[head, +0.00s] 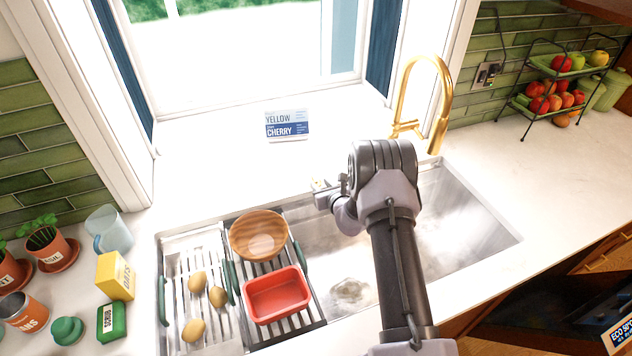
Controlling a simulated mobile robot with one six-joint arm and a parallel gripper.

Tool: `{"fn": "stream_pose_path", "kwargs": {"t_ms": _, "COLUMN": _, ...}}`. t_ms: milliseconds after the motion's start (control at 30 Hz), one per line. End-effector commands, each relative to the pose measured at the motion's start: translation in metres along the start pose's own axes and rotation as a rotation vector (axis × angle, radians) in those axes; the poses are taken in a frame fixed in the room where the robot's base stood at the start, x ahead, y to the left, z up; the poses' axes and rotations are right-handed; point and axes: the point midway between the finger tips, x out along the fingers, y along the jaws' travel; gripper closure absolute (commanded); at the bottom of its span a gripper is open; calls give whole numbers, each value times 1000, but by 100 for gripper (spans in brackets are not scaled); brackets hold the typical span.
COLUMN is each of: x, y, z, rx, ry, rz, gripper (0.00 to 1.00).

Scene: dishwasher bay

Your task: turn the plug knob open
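My gripper (325,197) is at the back edge of the steel sink (470,215), left of the gold tap, with my arm coming in from the front. A small pale, brassy piece (319,184) shows right at the gripper's tip; it may be the plug knob, but it is too small and too covered to tell. I cannot tell whether the gripper touches it or how far apart the fingers are. A round drain (350,290) shows faintly on the sink floor; whether its plug is up or down is not clear.
A gold tap (428,95) rises behind my arm. A rack (315,305) over the sink's left part holds a wooden bowl (259,236) and a red tub (276,294).

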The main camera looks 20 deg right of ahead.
Motion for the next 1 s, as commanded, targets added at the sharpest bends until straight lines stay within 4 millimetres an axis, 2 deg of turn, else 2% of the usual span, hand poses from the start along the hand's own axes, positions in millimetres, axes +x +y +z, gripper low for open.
{"fn": "stream_pose_path", "kwargs": {"t_ms": 100, "x": 25, "y": 0, "z": -2, "rx": -2, "ry": -2, "rz": 0, "gripper": 66}}
{"fn": "stream_pose_path", "kwargs": {"t_ms": 233, "x": 42, "y": 0, "z": -1, "rx": -1, "ry": -1, "rz": 1, "gripper": 66}}
{"fn": "stream_pose_path", "kwargs": {"t_ms": 400, "x": 51, "y": 0, "z": 0, "rx": -1, "ry": -1, "rz": 0, "gripper": 66}}
{"fn": "stream_pose_path", "kwargs": {"t_ms": 600, "x": 51, "y": 0, "z": 1, "rx": 0, "ry": 0, "rz": 0, "gripper": 66}}
{"fn": "stream_pose_path", "kwargs": {"t_ms": 633, "x": 51, "y": 0, "z": 1, "rx": 0, "ry": 0, "rz": 0, "gripper": 68}}
{"fn": "stream_pose_path", "kwargs": {"t_ms": 800, "x": 51, "y": 0, "z": 0, "rx": -1, "ry": 0, "rz": 0, "gripper": 100}}
{"fn": "stream_pose_path", "kwargs": {"t_ms": 1000, "x": 51, "y": 0, "z": 0, "rx": -1, "ry": 0, "rz": 1, "gripper": 100}}
